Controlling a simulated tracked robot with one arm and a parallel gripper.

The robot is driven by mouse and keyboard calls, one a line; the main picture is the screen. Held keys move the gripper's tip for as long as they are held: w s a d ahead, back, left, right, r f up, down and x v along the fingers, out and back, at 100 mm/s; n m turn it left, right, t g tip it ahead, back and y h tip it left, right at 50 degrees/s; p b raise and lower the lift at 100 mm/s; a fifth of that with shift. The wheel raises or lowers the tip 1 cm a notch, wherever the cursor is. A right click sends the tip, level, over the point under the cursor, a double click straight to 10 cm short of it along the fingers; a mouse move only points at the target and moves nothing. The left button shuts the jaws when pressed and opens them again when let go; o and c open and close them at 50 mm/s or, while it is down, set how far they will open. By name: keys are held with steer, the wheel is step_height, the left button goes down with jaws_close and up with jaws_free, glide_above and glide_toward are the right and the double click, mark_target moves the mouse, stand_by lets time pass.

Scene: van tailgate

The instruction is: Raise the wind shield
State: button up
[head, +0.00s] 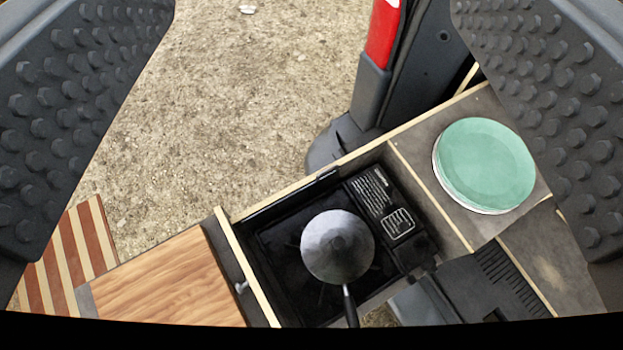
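A black camping stove (275,235) sits in a wood-edged bay, with a label panel on its right part. A grey rounded pot with a black handle (338,246) stands on it and hides part of its top. A thin black strip (296,201) runs along the stove's far edge, low and flat; it may be the wind shield lying down, but I cannot tell for certain. My gripper (312,130) is open, its two studded dark fingers wide apart at the left and right picture edges. Nothing is between the fingers close up, and they touch nothing I can see.
A green plate (485,163) lies on the counter to the right. A wooden board (165,285) is at the lower left, beside a striped mat (65,255). The van's red lamp and dark body post (371,85) rise beyond the stove. Gravel ground (235,110) lies beyond.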

mark_target(325, 171)
steer(key=shift+s, duration=0.1)
